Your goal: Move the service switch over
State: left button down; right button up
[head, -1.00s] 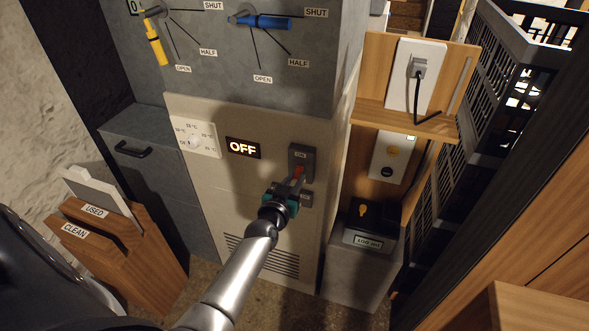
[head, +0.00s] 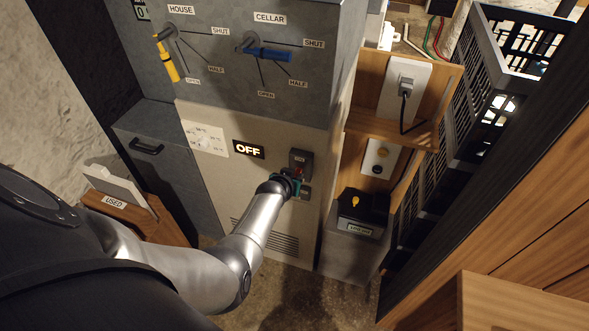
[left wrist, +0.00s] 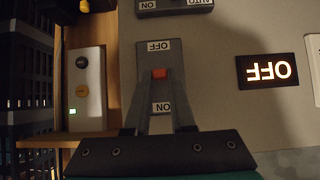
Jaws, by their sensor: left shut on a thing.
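The service switch (head: 301,157) is a dark grey plate on the front of the beige cabinet, with a small red lever (left wrist: 159,73). In the left wrist view the plate (left wrist: 176,60) appears upside down, with an OFF label at its top and an ON label lower down. The red lever tip shows just below the OFF label. My left gripper (left wrist: 160,82) has its two fingers closed in on the lever from both sides. In the head view the gripper (head: 298,175) covers the plate's lower part. The lit display (head: 248,149) reads OFF. My right gripper is not in view.
A second small dark plate (left wrist: 175,6) with ON and AUTO labels sits beside the switch. Above are yellow (head: 167,62) and blue (head: 268,53) valve handles. A wooden shelf with a plugged socket (head: 404,90) and a black box (head: 362,212) stand right. A dial panel (head: 204,138) is left.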

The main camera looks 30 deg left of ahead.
pick_arm(q)
jog(key=shift+w+r+g+h+p, duration=0.3)
jog(key=shift+r+g+p, duration=0.2)
jog(key=shift+g+p, duration=0.8)
jog(key=shift+g, duration=0.1)
jog(key=shift+w+r+g+h, duration=0.15)
jog(key=shift+g+h, duration=0.15)
jog(key=shift+g, duration=0.2)
jog(key=shift+a+g, duration=0.1)
jog(key=shift+g, duration=0.2)
jog(key=c, duration=0.8)
grip_release()
jog(key=shift+r, duration=0.1)
jog(key=shift+o, duration=0.2)
